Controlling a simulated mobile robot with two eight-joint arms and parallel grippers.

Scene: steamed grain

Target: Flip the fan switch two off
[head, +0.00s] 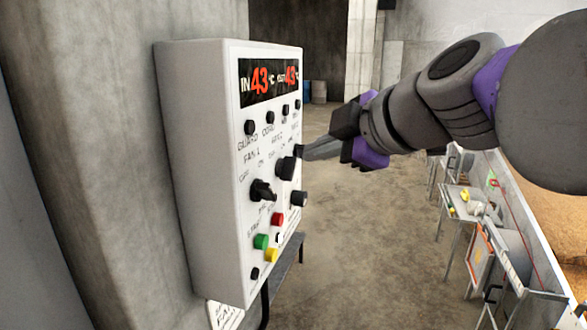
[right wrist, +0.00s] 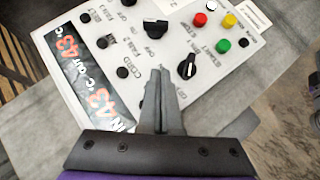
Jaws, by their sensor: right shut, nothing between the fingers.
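A white control box (head: 200,150) is fixed to a concrete wall. The fan two switch, a black rotary knob (head: 285,168), sits on its front panel and also shows in the right wrist view (right wrist: 155,27). The similar fan one knob (head: 262,190) is to its left, and shows in the right wrist view (right wrist: 187,66). My right gripper (head: 303,153) is shut and empty, its tips close to the panel beside the fan two knob. In the right wrist view the tips (right wrist: 160,72) lie below that knob; contact cannot be told. My left gripper is not in view.
A red display (head: 268,80) tops the panel, with small black buttons below it. Red (head: 278,219), green (head: 261,241) and yellow (head: 271,255) buttons and another black knob (head: 298,198) are lower down. Open floor lies right of the box; a conveyor-like structure (head: 515,260) stands beyond.

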